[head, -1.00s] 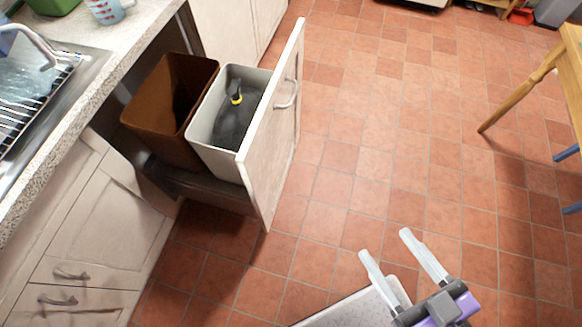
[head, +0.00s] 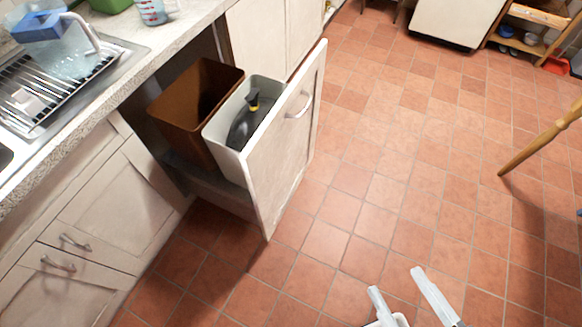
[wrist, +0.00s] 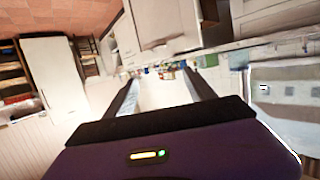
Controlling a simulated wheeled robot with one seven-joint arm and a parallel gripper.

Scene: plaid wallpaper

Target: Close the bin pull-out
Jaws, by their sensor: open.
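The bin pull-out stands open from the cabinet row at the left of the head view. Its pale front panel (head: 283,150) has a metal handle (head: 299,105) on its outer face. Behind the panel sit a white bin (head: 219,131) with a dark bottle with a yellow top (head: 246,118) in it, and a brown bin (head: 180,108). My gripper (head: 397,280) is open and empty at the bottom of the head view, to the right of and nearer than the panel, apart from it. In the wrist view its two fingers (wrist: 165,92) are spread with nothing between them.
The counter (head: 140,60) holds a sink rack with a blue-lidded pitcher (head: 60,40) and a measuring cup (head: 153,11). Closed cabinet doors and drawers (head: 85,245) line the left. A wooden table leg (head: 545,135) is at the right. The tiled floor (head: 400,170) between is clear.

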